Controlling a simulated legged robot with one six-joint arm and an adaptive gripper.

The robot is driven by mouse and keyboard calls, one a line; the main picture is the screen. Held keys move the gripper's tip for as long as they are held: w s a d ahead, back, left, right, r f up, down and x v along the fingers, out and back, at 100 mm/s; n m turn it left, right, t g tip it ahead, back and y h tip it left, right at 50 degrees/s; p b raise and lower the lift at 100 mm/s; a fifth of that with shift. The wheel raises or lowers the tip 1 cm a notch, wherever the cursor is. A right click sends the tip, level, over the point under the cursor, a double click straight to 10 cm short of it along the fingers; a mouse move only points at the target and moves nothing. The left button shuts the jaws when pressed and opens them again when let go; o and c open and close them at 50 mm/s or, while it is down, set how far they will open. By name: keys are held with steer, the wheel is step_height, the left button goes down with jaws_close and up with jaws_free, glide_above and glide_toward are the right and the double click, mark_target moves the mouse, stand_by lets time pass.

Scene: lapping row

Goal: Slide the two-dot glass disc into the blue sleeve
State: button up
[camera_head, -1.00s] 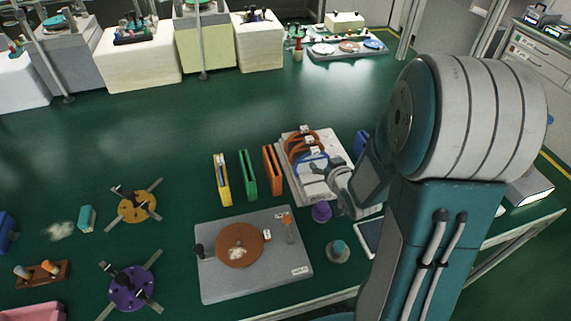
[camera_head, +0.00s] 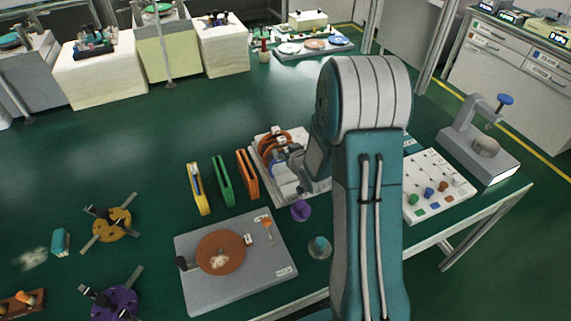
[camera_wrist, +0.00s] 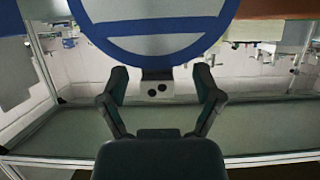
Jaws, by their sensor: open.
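The two-dot glass disc (camera_wrist: 157,45) fills the top of the wrist view, with a blue rim and a blue band across it. Its small white tag (camera_wrist: 157,89) with two black dots points down between my fingers. My gripper (camera_wrist: 160,78) is open, one finger on each side of the tag, with gaps visible. In the head view my gripper (camera_head: 291,162) is at the grey rack (camera_head: 302,198), by the blue-rimmed disc, which it partly hides. Orange-rimmed discs (camera_head: 271,142) stand behind it in the rack. The blue sleeve is not visible now.
Yellow (camera_head: 199,189), green (camera_head: 223,181) and orange (camera_head: 247,174) sleeves stand left of the rack. A grey plate with a brown round lap (camera_head: 220,252) lies in front. Open green bench lies behind.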

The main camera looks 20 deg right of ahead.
steer(key=shift+w+d+f, duration=0.1)
steer(key=shift+w+d, duration=0.05)
steer(key=shift+d, duration=0.2)
steer(key=shift+a, duration=0.3)
steer(key=c, duration=0.9)
steer(key=shift+a, duration=0.2)
jaws_close()
steer(key=shift+d, duration=0.2)
